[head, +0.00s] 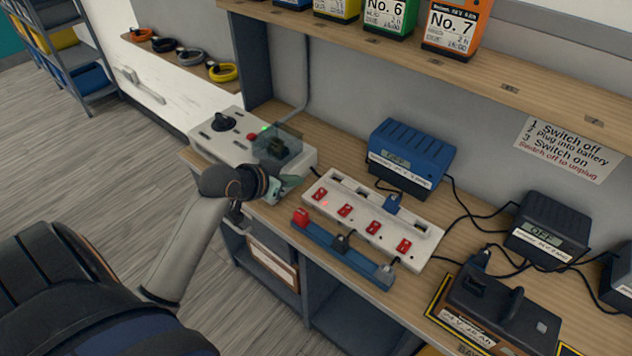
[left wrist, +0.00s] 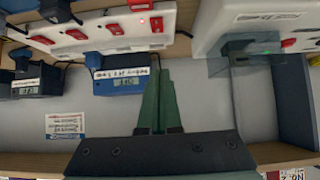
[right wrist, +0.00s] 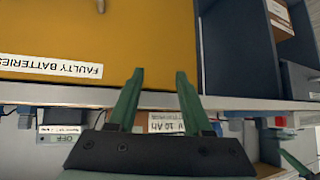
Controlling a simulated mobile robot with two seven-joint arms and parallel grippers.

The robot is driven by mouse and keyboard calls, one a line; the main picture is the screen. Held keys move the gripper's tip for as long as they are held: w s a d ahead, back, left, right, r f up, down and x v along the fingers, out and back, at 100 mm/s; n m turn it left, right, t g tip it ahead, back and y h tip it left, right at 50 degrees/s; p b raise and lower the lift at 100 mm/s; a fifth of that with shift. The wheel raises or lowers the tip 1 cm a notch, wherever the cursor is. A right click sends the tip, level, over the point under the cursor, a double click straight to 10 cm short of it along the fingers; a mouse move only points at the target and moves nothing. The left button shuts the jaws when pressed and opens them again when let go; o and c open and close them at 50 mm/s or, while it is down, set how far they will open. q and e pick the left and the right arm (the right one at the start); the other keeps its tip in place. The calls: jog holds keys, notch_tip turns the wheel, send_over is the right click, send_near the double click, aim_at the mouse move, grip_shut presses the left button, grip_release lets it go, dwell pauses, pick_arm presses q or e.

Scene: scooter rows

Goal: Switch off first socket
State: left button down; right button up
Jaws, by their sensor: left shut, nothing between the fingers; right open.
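A white power strip (head: 362,222) with a row of red rocker switches lies on the wooden bench. The first switch (head: 319,194) is at its left end, with a small red light glowing beside it. In the left wrist view the strip (left wrist: 110,16) runs along the top, and this switch (left wrist: 156,24) is rightmost. My left gripper (head: 290,182) is shut and empty, left of the strip's left end and apart from the switch. Its fingers (left wrist: 160,80) point up together in the left wrist view. My right gripper (right wrist: 158,74) is open and empty, outside the head view.
A blue charger (head: 411,157) stands behind the strip, and a blue rail (head: 342,250) with plugs lies in front. A white control box (head: 235,145) with a clear cover is at left.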

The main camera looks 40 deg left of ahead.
pick_arm(q)
jog(key=shift+s, duration=0.1)
send_over(316, 196)
jog(key=f, duration=0.6)
jog(key=shift+s, duration=0.2)
notch_tip(316, 196, down, 3)
jog(key=shift+w+r, duration=0.15)
jog(key=shift+r, duration=0.05)
jog(key=shift+f, duration=0.8)
jog(key=shift+w, duration=0.15)
